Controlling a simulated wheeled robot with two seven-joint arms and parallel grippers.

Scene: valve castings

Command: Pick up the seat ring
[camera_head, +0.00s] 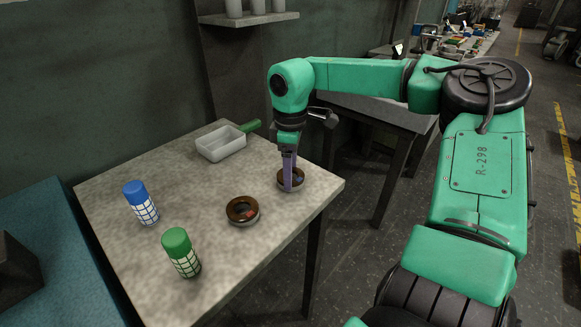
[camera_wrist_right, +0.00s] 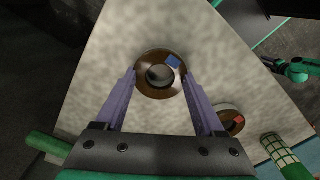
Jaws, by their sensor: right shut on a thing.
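A brown seat ring with a metal rim and a blue mark (camera_wrist_right: 152,90) lies on the table between the fingers of my right gripper (camera_wrist_right: 160,75). The fingers press on its opposite sides. In the head view my right gripper (camera_head: 289,185) points straight down at this ring (camera_head: 298,178), near the table's right corner, and its fingers partly cover it. A second similar ring with a red mark (camera_head: 236,214) lies nearer the table's middle, apart from the gripper. It shows in the right wrist view (camera_wrist_right: 225,114) too. My left gripper is not discernible.
The stone-topped table (camera_head: 120,265) also holds a pale tray (camera_head: 221,148) with a green handle, a blue-capped bottle (camera_head: 141,202) and a green-capped bottle (camera_head: 181,252). A wall shelf (camera_head: 248,19) is above. Bare tabletop surrounds the held ring.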

